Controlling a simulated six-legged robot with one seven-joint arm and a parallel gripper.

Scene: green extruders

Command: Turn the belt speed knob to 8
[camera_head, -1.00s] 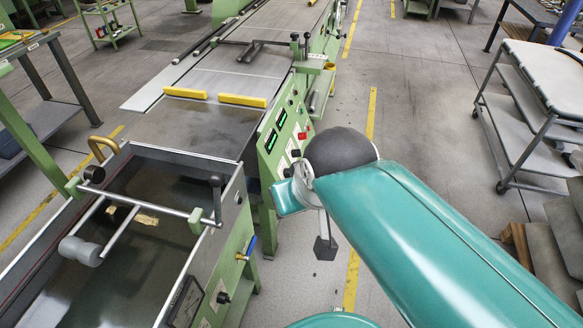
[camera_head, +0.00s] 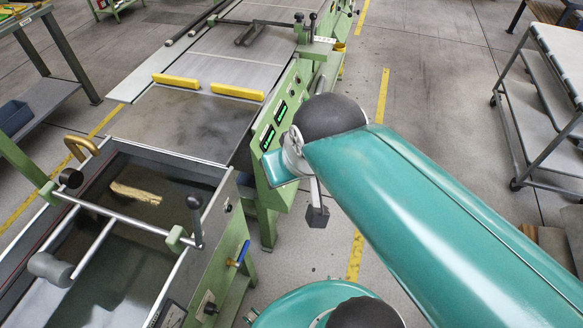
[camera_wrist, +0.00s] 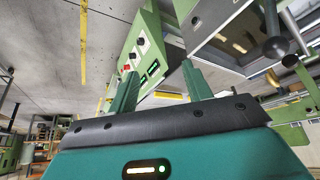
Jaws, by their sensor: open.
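The green control panel (camera_head: 277,125) is on the side of the belt machine, with two lit green displays; my arm hides part of it in the head view. In the wrist view the panel (camera_wrist: 147,48) is tilted and lies ahead, beyond my fingers. It has black knobs (camera_wrist: 139,41), a red button (camera_wrist: 126,67) and displays (camera_wrist: 153,67). The labels are too small to read, so I cannot tell which knob sets belt speed or its setting. My gripper (camera_wrist: 160,90) is open and empty, its two green fingers apart, touching nothing that I can see.
An open metal tank (camera_head: 213,215) with a crossbar and levers stands at the front left. The belt (camera_head: 190,125) with yellow bars runs behind it. A grey trolley (camera_head: 540,110) stands at the right. Floor beside the yellow line (camera_head: 380,100) is clear.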

